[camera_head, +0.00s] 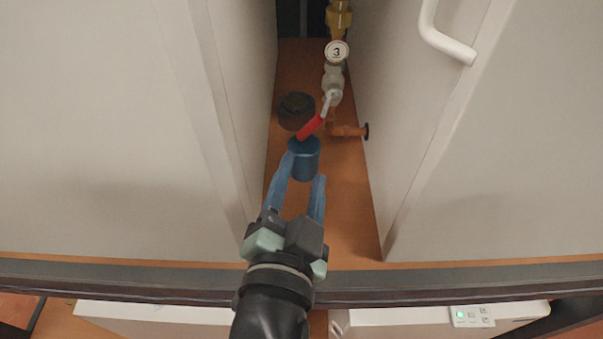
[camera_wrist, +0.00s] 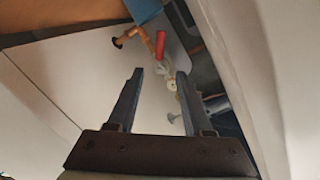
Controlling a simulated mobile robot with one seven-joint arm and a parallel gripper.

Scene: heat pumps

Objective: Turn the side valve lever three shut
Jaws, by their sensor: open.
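The side valve (camera_head: 333,82) with a round tag marked 3 (camera_head: 337,52) stands at the back of a narrow gap between two white cabinets. Its red-handled lever (camera_head: 313,126) slants down to the left from the valve body. In the wrist view the red lever (camera_wrist: 161,45) shows beyond my fingertips, with the round tag (camera_wrist: 172,85) between the fingers. My gripper (camera_head: 304,167) is open and empty, pointing into the gap, with the lever ahead of it. The wrist view shows both fingers (camera_wrist: 159,73) apart, not touching the lever.
A blue cylinder (camera_head: 304,160) is close to my fingertips, below the lever. An orange side pipe (camera_head: 348,131) with a dark end juts right toward the cabinet wall. A dark round cap (camera_head: 297,108) is left of the valve. Cabinet walls (camera_head: 245,90) hem the gap on both sides.

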